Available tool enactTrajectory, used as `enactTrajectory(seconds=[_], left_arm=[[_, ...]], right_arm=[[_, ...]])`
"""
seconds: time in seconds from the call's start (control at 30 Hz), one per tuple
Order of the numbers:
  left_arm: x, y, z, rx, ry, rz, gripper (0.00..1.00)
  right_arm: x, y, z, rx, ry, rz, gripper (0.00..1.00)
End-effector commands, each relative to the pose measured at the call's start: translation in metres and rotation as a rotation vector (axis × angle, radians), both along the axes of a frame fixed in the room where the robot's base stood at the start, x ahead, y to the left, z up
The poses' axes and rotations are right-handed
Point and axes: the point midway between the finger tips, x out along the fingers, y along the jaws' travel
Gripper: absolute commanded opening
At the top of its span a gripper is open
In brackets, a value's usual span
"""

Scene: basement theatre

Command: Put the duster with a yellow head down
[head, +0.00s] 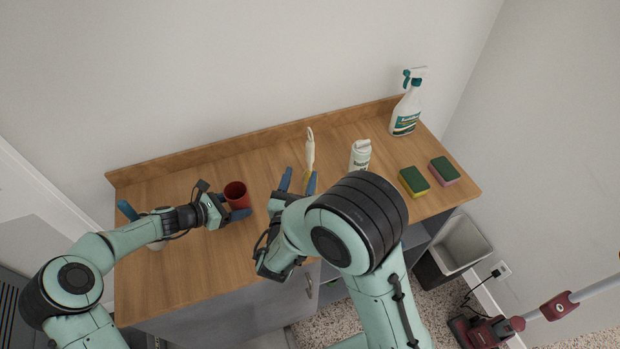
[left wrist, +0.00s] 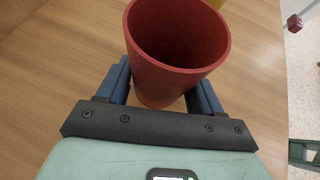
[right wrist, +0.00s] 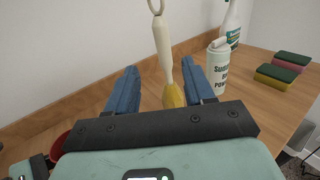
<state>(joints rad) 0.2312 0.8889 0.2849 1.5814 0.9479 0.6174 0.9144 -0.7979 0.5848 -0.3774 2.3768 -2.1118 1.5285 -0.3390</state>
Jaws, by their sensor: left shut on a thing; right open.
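The duster has a cream handle (head: 310,148) with a loop at its end and a yellow head (right wrist: 174,95). In the right wrist view its handle points up and away and its head lies between my right fingers. My right gripper (head: 298,179) is open, one finger on each side of the head, without a visible grip. I cannot tell whether the duster stands or leans. My left gripper (left wrist: 162,85) is shut on a red cup (head: 236,190), which is upright with its mouth up. The cup is empty as far as I see.
The wooden counter (head: 185,185) holds a spray bottle (head: 405,112), a white powder can (head: 360,154) and two sponges (head: 414,181) (head: 444,170) on the right. A blue-topped item (head: 127,210) is partly hidden by my left arm. A bin (head: 462,245) stands right of the counter.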

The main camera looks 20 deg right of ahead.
Motion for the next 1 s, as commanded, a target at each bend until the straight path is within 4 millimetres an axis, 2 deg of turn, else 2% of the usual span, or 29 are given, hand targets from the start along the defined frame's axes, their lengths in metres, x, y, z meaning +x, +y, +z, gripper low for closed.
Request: enactTrajectory(seconds=[0.2, 0.47, 0.73, 1.0], left_arm=[[0.0, 0.0, 0.0, 0.0, 0.0, 0.0, 0.36], [0.0, 0.0, 0.0, 0.0, 0.0, 0.0, 0.36], [0.0, 0.0, 0.0, 0.0, 0.0, 0.0, 0.36], [0.0, 0.0, 0.0, 0.0, 0.0, 0.0, 0.36]], right_arm=[[0.033, -0.023, 0.0, -0.001, -0.002, -0.005, 0.53], [0.05, -0.035, -0.002, 0.0, 0.0, -0.004, 0.53], [0.08, -0.06, -0.005, 0.001, -0.003, -0.005, 0.53], [0.087, -0.064, -0.005, 0.0, -0.001, -0.002, 0.53]])
